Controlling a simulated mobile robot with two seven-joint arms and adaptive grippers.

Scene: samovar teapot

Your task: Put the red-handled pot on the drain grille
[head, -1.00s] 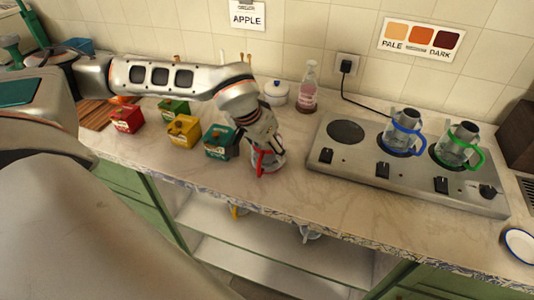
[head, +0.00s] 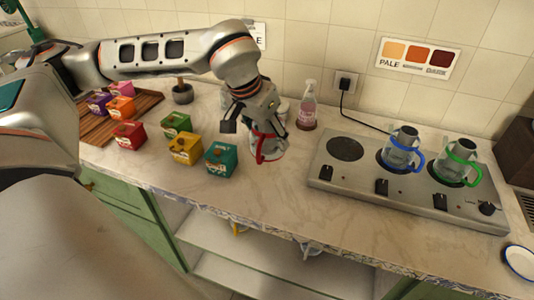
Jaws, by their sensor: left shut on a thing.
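The red-handled pot (head: 268,151) is a clear glass pot with a red handle, near the middle of the head view. My left gripper (head: 259,131) is shut on it from above and hides its upper part. The pot appears to hang a little above the counter, though the gap under it is hard to judge. A slatted dark grille (head: 527,204), which looks like the drain grille, is cut off by the right edge. My right gripper is not in view.
A steel hob (head: 335,178) carries a blue-handled pot (head: 398,157) and a green-handled pot (head: 453,172); its left plate is bare. A spray bottle (head: 307,112) stands behind. Several coloured boxes, including a teal one (head: 222,158), stand left. A white dish (head: 520,260) lies at lower right.

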